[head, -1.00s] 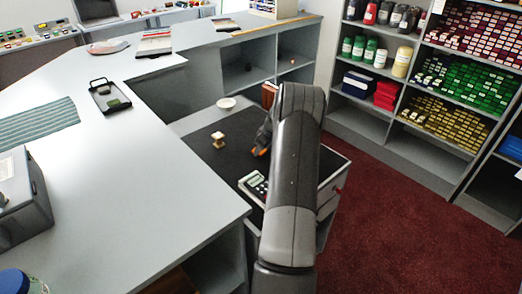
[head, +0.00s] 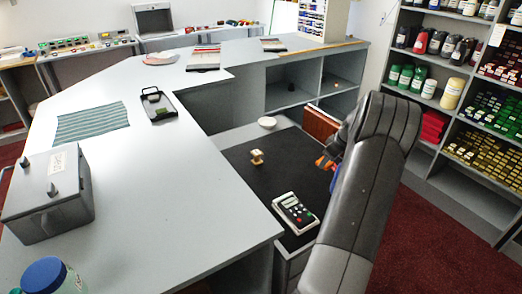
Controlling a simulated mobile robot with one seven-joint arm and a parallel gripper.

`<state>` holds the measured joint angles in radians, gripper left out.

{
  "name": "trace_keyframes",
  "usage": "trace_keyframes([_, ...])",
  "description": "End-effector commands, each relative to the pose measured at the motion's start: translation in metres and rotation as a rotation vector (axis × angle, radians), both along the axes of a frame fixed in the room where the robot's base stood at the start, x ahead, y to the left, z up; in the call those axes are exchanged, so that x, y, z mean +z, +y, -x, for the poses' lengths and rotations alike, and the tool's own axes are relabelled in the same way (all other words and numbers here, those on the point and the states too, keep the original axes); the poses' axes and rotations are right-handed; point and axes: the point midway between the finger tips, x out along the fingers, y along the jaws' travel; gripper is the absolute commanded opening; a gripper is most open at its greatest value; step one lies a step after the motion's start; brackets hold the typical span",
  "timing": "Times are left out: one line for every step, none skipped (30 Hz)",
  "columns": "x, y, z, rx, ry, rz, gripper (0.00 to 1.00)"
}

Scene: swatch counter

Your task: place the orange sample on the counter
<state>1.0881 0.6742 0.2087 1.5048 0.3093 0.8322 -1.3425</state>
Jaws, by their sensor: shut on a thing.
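The orange sample (head: 324,162) shows as a small orange patch at the end of my gripper (head: 330,158), over the right side of the dark-topped lower surface. My gripper is shut on it, and my arm hides most of the fingers. The grey counter (head: 140,190) runs from the front left to the back, to the left of my gripper and apart from it.
On the counter are a striped cloth (head: 92,123), a black tray (head: 158,106), a grey box (head: 48,195) and a blue-lidded jar (head: 46,275). The counter's middle is clear.

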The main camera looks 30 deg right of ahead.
Motion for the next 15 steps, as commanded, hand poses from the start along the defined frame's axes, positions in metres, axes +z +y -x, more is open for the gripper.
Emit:
trace_keyframes([0.001,0.0,0.001,0.0,0.0,0.0,0.28])
trace_keyframes([0.001,0.0,0.001,0.0,0.0,0.0,0.28])
trace_keyframes([0.001,-0.001,0.001,0.0,0.0,0.0,0.28])
trace_keyframes([0.001,0.0,0.001,0.001,0.0,0.0,0.28])
trace_keyframes([0.001,0.001,0.0,0.003,0.0,0.0,0.28])
trace_keyframes([0.002,0.003,-0.002,0.01,0.0,0.0,0.28])
trace_keyframes([0.003,0.006,-0.005,0.017,-0.001,0.0,0.28])
trace_keyframes([0.005,0.01,-0.008,0.028,-0.001,0.0,0.28])
trace_keyframes([0.008,0.017,-0.014,0.048,-0.001,0.0,0.28])
trace_keyframes([0.01,0.024,-0.02,0.068,-0.002,0.001,0.28])
trace_keyframes([0.013,0.033,-0.027,0.091,-0.002,0.0,0.28])
trace_keyframes([0.018,0.046,-0.037,0.125,-0.003,0.0,0.28])
trace_keyframes([0.023,0.057,-0.045,0.153,-0.003,0.001,0.28])
trace_keyframes([0.027,0.07,-0.053,0.186,-0.003,0.001,0.28])
trace_keyframes([0.033,0.087,-0.064,0.231,-0.003,0.0,0.28])
